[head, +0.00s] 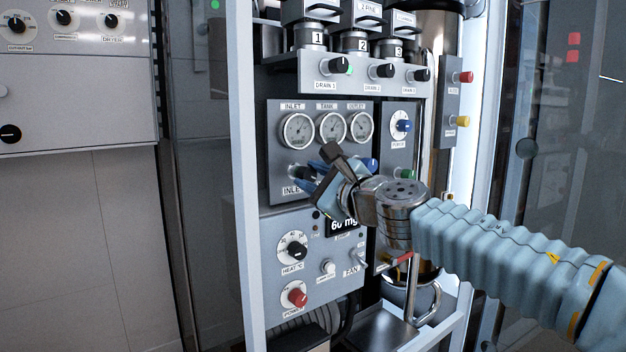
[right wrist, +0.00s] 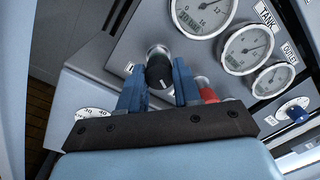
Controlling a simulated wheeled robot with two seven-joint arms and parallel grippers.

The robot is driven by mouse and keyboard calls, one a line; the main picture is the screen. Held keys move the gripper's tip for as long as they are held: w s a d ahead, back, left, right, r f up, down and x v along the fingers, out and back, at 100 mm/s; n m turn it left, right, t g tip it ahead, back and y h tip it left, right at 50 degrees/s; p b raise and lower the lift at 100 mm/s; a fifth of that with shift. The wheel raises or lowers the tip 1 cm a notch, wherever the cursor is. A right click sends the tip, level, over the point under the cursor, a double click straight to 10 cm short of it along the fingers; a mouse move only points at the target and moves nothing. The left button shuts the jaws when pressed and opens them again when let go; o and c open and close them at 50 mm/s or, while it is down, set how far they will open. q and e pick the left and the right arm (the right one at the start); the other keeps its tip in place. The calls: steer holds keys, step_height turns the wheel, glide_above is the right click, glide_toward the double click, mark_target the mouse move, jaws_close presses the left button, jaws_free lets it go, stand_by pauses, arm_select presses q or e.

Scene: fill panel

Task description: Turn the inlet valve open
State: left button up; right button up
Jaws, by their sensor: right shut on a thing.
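The inlet valve is a black knob (right wrist: 159,74) with a white pointer line, on the grey panel below the inlet gauge (head: 297,130). In the head view it is mostly hidden by my gripper, above the lower INLET label (head: 292,190). My right gripper (head: 304,173) reaches in from the right. In the right wrist view its two blue fingers (right wrist: 159,86) stand on either side of the black knob, shut on it. A red knob (right wrist: 206,90) shows just beyond the right-hand finger. My left gripper is not in view.
The tank gauge (head: 330,127) and outlet gauge (head: 360,127) sit beside the inlet gauge. A blue purge knob (head: 403,126) is to their right. Below are the heat knob (head: 295,250), a red power knob (head: 297,297) and a fan switch (head: 357,259). Drain knobs (head: 340,65) line the shelf above.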

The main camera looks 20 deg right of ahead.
steer(key=shift+f, duration=0.15)
steer(key=o, duration=1.1)
steer(key=shift+c, duration=0.2)
steer(key=shift+s, duration=0.2)
steer(key=v, duration=1.3)
steer(key=shift+s, duration=0.2)
steer(key=shift+d, duration=0.1)
